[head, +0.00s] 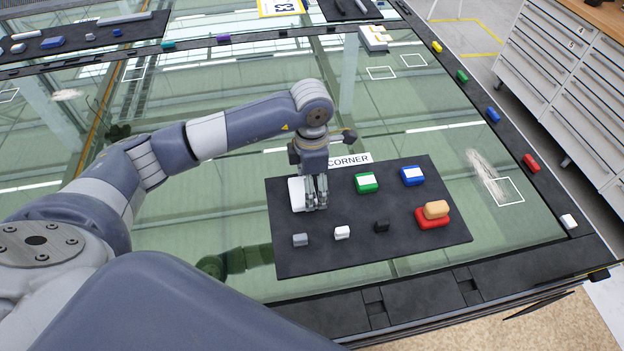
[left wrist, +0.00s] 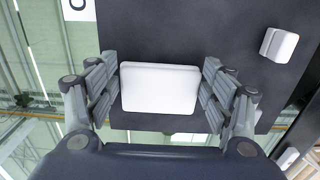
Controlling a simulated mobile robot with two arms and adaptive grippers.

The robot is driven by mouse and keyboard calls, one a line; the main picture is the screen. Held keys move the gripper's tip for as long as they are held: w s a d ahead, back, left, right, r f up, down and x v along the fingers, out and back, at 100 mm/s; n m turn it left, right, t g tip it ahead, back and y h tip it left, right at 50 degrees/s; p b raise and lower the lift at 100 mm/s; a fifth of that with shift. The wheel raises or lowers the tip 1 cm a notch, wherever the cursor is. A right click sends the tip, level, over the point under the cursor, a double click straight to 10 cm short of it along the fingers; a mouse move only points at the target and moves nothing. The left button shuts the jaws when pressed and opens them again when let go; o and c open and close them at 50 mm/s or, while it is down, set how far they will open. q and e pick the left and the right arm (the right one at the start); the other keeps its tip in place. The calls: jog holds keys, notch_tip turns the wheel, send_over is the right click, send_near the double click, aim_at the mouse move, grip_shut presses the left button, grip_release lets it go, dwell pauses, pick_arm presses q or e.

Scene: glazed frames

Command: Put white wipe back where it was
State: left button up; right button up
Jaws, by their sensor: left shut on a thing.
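The white wipe (head: 296,194) is a white block with rounded corners at the left side of the black mat (head: 340,262). My left gripper (head: 316,206) points down over it and partly hides it in the head view. In the left wrist view the wipe (left wrist: 158,92) sits between the two fingers of my left gripper (left wrist: 160,95), which is shut on it. The wipe appears at or close to the mat surface; I cannot tell if it touches. My right gripper is not in view.
On the mat are a green block (head: 367,189) and a blue block (head: 412,181) with white tops, and a tan block (head: 436,209) on a red block (head: 432,223). Small grey (head: 300,240), white (head: 342,232) and black (head: 381,226) blocks stand along the front. Glazing surrounds the mat.

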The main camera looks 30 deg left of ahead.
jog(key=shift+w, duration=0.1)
pick_arm(q)
jog(key=shift+f, duration=0.2)
jog(key=o, duration=1)
jog(key=shift+r, duration=0.1)
jog(key=shift+c, duration=0.2)
jog(key=shift+o, duration=0.3)
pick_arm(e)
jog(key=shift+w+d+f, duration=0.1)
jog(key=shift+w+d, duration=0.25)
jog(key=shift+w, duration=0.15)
pick_arm(q)
jog(key=shift+r, duration=0.1)
jog(key=shift+r, duration=0.15)
notch_tip(320, 180, up, 12)
jog(key=b, duration=0.4)
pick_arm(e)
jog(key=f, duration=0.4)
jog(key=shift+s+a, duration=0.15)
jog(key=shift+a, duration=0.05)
